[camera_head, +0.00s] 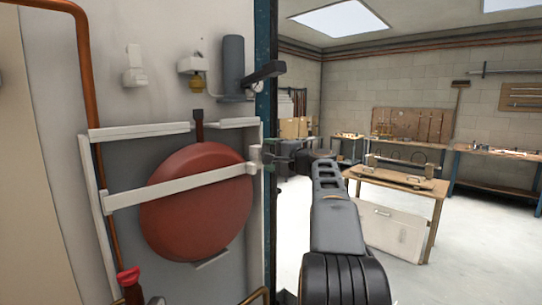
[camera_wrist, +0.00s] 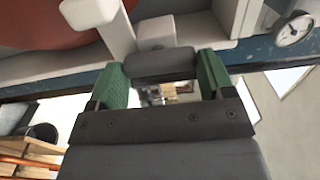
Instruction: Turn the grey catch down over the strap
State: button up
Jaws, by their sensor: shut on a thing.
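A white strap (camera_head: 175,191) runs across the front of a round red vessel (camera_head: 195,215), its right end at the right side of the pale frame. In the wrist view the strap's end (camera_wrist: 90,12) shows at the top left, next to a small white block (camera_wrist: 156,32). My gripper (camera_wrist: 162,70) has its green fingers on both ends of a dark grey bar, the grey catch (camera_wrist: 160,62). The catch lies crosswise just below the white block, beside the strap's end rather than visibly over it. In the head view my gripper (camera_head: 277,160) is small and the catch is hard to make out.
The pale frame (camera_head: 138,130) surrounds the vessel on a wall panel with a blue edge post (camera_head: 263,105). A copper pipe (camera_head: 86,100) runs down the left. A round gauge (camera_wrist: 294,28) sits near the top right of the wrist view. A wooden table (camera_head: 405,180) stands behind my arm.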

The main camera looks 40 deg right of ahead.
jog(key=o, duration=0.9)
jog(key=s+b, duration=0.1)
jog(key=s, duration=0.3)
jog(key=s+d+b, duration=0.1)
jog(key=s, duration=0.4)
jog(key=s+d+b, duration=0.1)
jog(key=s, duration=0.3)
jog(key=shift+s+d, duration=0.2)
jog(key=shift+s, duration=0.15)
